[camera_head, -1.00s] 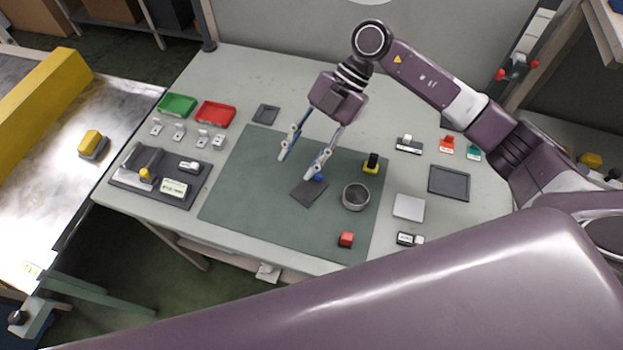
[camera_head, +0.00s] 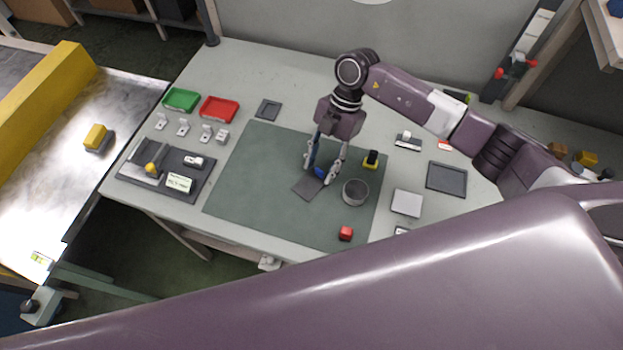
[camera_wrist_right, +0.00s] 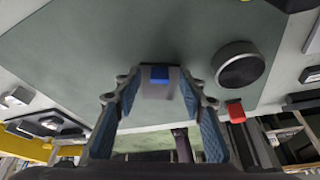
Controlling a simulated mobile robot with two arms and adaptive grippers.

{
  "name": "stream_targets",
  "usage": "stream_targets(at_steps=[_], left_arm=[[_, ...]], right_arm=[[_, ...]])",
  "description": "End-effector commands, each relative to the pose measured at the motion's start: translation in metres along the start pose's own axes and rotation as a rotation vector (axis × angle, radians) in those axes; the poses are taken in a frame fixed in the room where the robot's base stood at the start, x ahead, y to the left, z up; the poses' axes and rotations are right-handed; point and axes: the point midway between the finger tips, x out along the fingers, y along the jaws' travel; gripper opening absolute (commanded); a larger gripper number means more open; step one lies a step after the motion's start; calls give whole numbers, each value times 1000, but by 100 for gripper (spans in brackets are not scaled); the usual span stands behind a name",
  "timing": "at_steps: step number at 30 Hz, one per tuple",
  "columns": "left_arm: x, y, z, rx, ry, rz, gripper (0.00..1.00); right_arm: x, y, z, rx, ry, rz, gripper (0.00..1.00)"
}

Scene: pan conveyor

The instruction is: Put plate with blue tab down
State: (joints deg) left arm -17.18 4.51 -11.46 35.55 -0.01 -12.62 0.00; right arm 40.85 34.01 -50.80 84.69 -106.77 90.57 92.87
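The dark square plate (camera_head: 306,187) lies on the green mat (camera_head: 250,190), with its blue tab (camera_head: 320,173) at its upper right corner. The blue tab (camera_wrist_right: 159,73) also shows in the right wrist view, between the fingertips. My right gripper (camera_head: 318,176) is low over the tab, with one finger on either side. In the right wrist view the right gripper (camera_wrist_right: 160,85) has its fingers apart, with grey showing beside the tab. Whether a finger touches the plate is hard to tell. My left gripper is out of view.
A round grey cup (camera_head: 355,192) stands just right of the plate, with a black-and-yellow item (camera_head: 370,159) above it. The mat's left part is clear. Red (camera_head: 219,109) and green (camera_head: 180,99) trays lie at the back left.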

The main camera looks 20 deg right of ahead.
Motion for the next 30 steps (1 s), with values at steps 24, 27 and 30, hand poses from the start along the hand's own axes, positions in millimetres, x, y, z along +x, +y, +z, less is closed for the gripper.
stream_targets(at_steps=[24,27,30], left_arm=[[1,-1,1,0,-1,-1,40],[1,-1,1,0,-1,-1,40],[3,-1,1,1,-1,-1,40]], right_arm=[[-1,1,0,-1,0,2,0],[-4,1,-1,-1,0,3,0],[-11,2,-4,-2,-1,5,0]])
